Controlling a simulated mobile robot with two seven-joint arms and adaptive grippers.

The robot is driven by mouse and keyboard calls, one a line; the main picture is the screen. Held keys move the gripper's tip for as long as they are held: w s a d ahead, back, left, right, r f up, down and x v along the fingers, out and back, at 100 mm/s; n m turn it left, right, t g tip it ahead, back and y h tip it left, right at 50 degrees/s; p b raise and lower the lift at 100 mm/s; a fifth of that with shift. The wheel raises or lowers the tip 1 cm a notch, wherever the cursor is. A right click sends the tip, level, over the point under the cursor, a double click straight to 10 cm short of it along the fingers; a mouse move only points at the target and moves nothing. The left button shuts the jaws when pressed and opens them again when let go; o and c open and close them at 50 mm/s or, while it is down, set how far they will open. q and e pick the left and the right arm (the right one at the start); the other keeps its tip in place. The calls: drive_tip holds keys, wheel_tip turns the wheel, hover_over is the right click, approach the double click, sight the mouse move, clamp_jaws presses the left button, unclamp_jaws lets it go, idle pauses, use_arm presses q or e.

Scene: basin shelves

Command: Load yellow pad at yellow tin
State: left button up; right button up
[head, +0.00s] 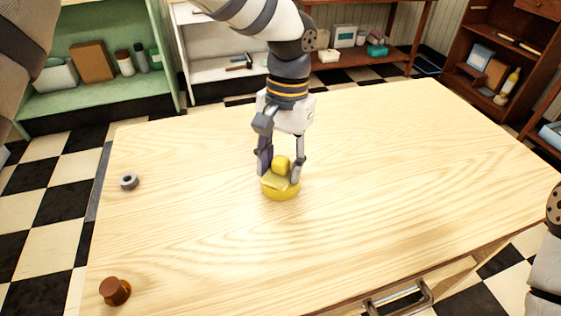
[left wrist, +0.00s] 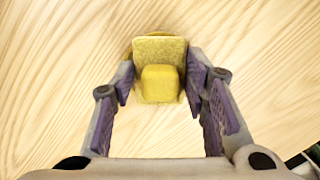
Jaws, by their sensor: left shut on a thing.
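The yellow pad (head: 282,163) is a square yellow plate with a rounded block on top. It shows in the left wrist view (left wrist: 160,50) between the fingers of my left gripper (left wrist: 159,83). My left gripper (head: 280,173) points down and is shut on the pad. The round yellow tin (head: 281,192) stands on the table directly under the pad. A sliver of its rim shows beyond the pad in the left wrist view. The pad is at the tin's top; I cannot tell whether it touches or is seated. My right gripper is out of view.
A grey ring (head: 128,181) lies at the table's left, and a brown knobbed piece (head: 115,291) stands at the front left. The wooden table (head: 420,170) is otherwise clear. Green shelves (head: 100,95), white shelves (head: 215,75) and brown shelves (head: 470,80) stand beyond it.

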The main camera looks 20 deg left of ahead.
use_arm(q)
drive_tip(key=shift+r+p, duration=0.85)
drive_tip(key=shift+r, duration=2.7)
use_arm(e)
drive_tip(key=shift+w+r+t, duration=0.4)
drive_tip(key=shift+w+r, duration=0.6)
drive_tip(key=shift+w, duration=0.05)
